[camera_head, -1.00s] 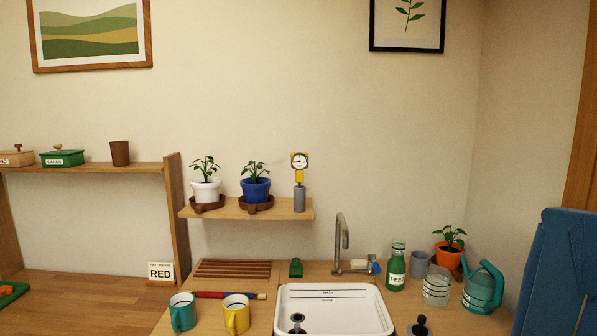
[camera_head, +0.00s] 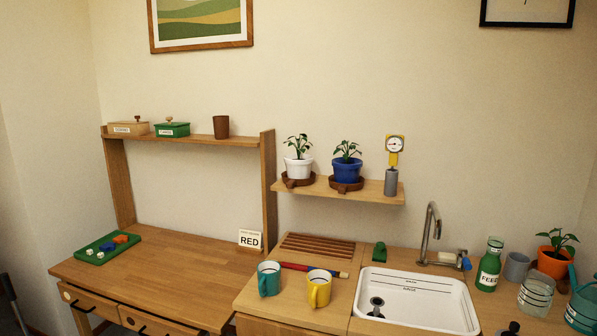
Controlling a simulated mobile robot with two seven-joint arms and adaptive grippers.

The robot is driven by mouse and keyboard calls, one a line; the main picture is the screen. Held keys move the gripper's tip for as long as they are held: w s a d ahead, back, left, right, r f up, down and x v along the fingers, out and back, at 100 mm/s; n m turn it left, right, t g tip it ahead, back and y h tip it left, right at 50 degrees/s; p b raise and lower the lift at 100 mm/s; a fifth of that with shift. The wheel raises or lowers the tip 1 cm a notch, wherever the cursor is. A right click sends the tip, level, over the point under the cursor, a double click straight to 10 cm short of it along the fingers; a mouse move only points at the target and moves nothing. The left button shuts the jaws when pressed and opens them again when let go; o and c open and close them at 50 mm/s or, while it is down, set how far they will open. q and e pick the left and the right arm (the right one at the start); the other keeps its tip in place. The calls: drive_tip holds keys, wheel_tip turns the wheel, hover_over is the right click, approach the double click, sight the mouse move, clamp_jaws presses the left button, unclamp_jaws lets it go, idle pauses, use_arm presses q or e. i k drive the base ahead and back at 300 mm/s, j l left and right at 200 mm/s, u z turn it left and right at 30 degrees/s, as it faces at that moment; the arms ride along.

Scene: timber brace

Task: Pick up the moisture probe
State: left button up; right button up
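The moisture probe (camera_head: 394,150) has a yellow body and a round white dial. It stands upright in a grey cylindrical holder (camera_head: 391,182) near the right end of the small wooden wall shelf (camera_head: 360,194). Its lower part is hidden inside the holder. Neither of my grippers shows in the head view, so nothing is seen touching the probe.
A white pot (camera_head: 298,168) and a blue pot (camera_head: 347,171) with plants stand left of the probe. Below are a sink (camera_head: 440,315), a tap (camera_head: 431,225), a teal mug (camera_head: 268,280) and a yellow mug (camera_head: 319,290). The desk (camera_head: 170,270) is mostly clear.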

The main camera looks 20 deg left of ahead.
sight(394, 144)
drive_tip(key=i+j, duration=0.5)
drive_tip(key=i, duration=0.15)
drive_tip(key=i+j+z, duration=0.1)
drive_tip(key=z, duration=0.3)
drive_tip(key=i+j+z, duration=0.15)
drive_tip(key=z, duration=0.25)
drive_tip(key=i+j+z, duration=0.1)
drive_tip(key=z, duration=0.3)
drive_tip(key=j, duration=0.1)
